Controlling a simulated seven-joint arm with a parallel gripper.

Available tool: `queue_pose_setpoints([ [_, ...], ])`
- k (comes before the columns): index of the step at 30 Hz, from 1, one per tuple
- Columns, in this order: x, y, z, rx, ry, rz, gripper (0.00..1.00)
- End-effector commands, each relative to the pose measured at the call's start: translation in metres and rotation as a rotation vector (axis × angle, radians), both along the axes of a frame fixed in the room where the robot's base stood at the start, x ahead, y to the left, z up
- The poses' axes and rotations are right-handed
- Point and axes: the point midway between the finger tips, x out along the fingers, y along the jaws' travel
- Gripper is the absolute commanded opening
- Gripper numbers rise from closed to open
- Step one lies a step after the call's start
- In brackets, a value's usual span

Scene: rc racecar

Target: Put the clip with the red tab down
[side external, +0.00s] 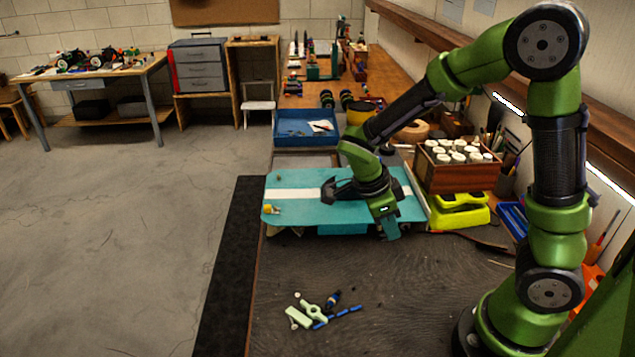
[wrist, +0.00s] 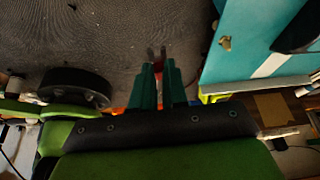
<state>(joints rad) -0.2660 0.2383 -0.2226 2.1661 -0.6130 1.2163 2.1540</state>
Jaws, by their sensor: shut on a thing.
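My gripper (side external: 390,232) points down at the front edge of the turquoise car body (side external: 302,179), near its right end. In the wrist view my green fingers (wrist: 158,72) are close together, shut on a small dark reddish piece with two prongs, which looks like the clip (wrist: 156,54). Its red tab is not clear to see, and the fingers hide part of it. I cannot tell whether it touches the bench. The car body also shows in the wrist view (wrist: 222,62), with a small brass-coloured piece (wrist: 225,43) on it.
Pale green parts, blue sticks and a dark bottle-like piece (side external: 333,299) lie on the front bench. A wooden box of white-capped jars (side external: 455,178) and a yellow-green case (side external: 459,212) stand right of the car body. A blue tray (side external: 290,128) lies behind. The dark bench between is mostly clear.

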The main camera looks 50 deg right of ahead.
Motion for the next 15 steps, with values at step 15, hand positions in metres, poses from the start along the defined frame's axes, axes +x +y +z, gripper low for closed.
queue_pose_setpoints([
  [15,-0.002,0.0,-0.063,-0.001,0.005,-0.09,0.0],
])
